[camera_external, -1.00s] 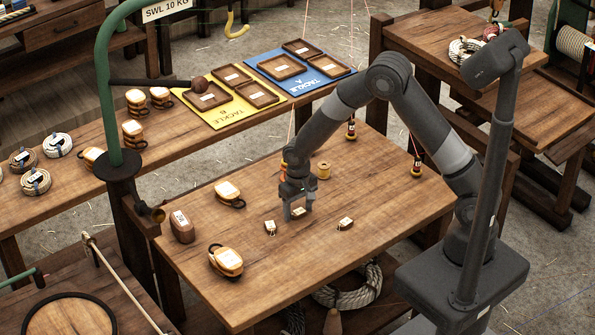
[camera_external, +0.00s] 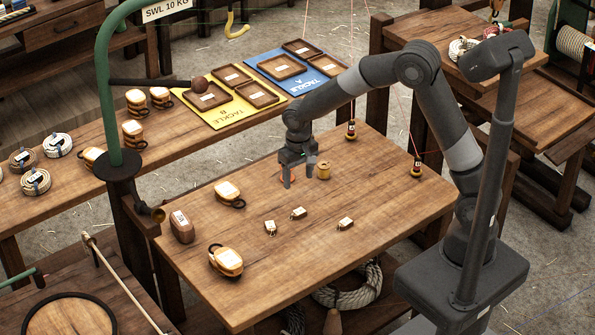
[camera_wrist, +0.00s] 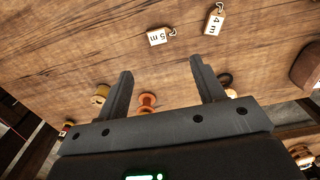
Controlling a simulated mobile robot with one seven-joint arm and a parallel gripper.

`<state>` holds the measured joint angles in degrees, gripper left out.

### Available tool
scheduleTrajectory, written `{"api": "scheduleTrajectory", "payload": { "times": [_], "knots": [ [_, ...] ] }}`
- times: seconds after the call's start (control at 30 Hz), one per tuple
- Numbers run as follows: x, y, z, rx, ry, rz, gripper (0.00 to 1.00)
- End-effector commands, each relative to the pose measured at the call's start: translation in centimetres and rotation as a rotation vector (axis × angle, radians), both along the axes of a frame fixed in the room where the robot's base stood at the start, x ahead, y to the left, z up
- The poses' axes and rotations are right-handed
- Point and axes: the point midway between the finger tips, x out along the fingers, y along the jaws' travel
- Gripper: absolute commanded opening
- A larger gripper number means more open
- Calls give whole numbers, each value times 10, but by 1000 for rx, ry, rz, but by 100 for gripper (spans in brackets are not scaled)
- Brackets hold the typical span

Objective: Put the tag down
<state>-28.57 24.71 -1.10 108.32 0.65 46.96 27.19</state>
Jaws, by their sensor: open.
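Three small wooden tags lie on the table (camera_external: 330,255): a left tag (camera_external: 270,228), a middle tag (camera_external: 299,213) and a right tag (camera_external: 346,223). The wrist view shows two of them flat on the wood, one marked 5 m (camera_wrist: 157,37) and one marked 4 m (camera_wrist: 214,20); the 5 m one appears to be the middle tag. My gripper (camera_external: 299,181) is open and empty, above the table and behind the middle tag, apart from it. The wrist view shows nothing between its spread fingers (camera_wrist: 161,68).
A yellow spool (camera_external: 323,170) and an orange spool (camera_wrist: 147,103) stand close to my gripper. Pulley blocks (camera_external: 228,192) (camera_external: 226,261) and a brown block (camera_external: 182,227) stand at left. The table's front right is clear. Tackle boards (camera_external: 222,117) (camera_external: 262,60) lie on the back bench.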

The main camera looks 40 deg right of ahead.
Motion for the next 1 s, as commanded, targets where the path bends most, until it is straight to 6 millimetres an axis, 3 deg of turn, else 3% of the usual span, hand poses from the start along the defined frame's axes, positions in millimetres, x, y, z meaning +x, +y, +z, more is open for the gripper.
{"api": "scheduleTrajectory", "payload": {
  "times": [0.17,0.27,0.47,0.7,1.0],
  "knots": [
    [-1,-8,11,6,-11,-1,62],
    [-5,-26,34,19,-37,-5,62],
    [-28,-79,97,49,-117,-5,62],
    [-74,-141,155,64,-220,-5,62],
    [-148,-204,197,52,-355,-4,62]
  ]
}}
